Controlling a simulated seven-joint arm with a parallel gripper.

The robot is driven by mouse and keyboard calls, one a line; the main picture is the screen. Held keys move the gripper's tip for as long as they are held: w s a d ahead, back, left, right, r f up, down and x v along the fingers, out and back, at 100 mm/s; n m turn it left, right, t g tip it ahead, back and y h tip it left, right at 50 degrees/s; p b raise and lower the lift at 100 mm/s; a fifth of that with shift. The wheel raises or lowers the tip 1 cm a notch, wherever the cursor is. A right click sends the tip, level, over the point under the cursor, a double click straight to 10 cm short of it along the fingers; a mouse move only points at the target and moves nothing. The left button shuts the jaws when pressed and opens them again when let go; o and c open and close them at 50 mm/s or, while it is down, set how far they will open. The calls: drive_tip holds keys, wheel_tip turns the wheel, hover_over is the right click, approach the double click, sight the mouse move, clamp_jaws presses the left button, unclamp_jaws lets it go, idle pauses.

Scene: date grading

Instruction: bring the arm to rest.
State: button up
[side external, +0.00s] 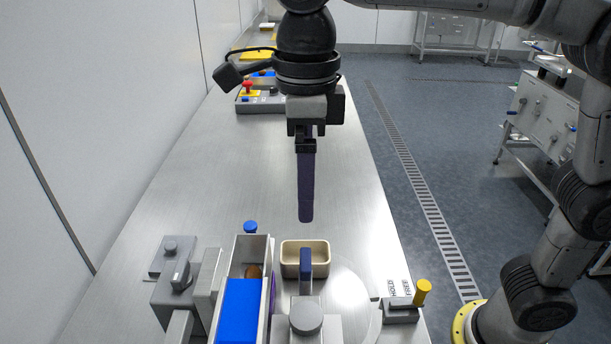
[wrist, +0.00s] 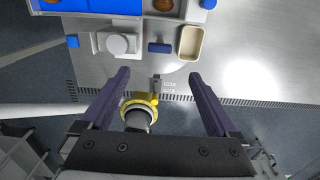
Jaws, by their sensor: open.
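My gripper (side external: 305,212) hangs pointing down above the steel table, with its dark purple fingers seen edge-on in the side external view. In the wrist view its two fingers (wrist: 158,74) stand wide apart with nothing between them. The fingertips are clear of the table and of every object. A small cream tray (side external: 288,257) stands below and nearer the camera, and looks empty; it also shows in the wrist view (wrist: 182,42). A brown date (side external: 254,271) lies in the grey-walled channel beside the blue panel (side external: 240,308).
A blue-ended lever (side external: 305,262) rises in front of the tray. A yellow-knobbed lever (side external: 422,291) stands by the HOLD and FREE labels at the table's right edge. A control box with a red button (side external: 247,88) is farther back. The middle of the table (side external: 230,165) is bare.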

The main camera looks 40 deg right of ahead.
drive_tip(key=s+d+r+n+t, duration=0.1)
drive_tip(key=s+d, duration=0.2)
drive_tip(key=d, duration=0.4)
drive_tip(key=s+d+r+n+t, duration=0.1)
drive_tip(key=s+d+t, duration=0.15)
drive_tip(key=d, duration=0.55)
drive_tip(key=s+d+f+n+t, duration=0.1)
drive_tip(key=f+n, duration=0.5)
drive_tip(key=n, duration=0.6)
drive_tip(key=s+d+f+n+t, duration=0.1)
drive_tip(key=s+d+f+n, duration=0.3)
drive_tip(key=n, duration=0.9)
drive_tip(key=shift+s+f, duration=0.9)
drive_tip(key=shift+s, duration=0.35)
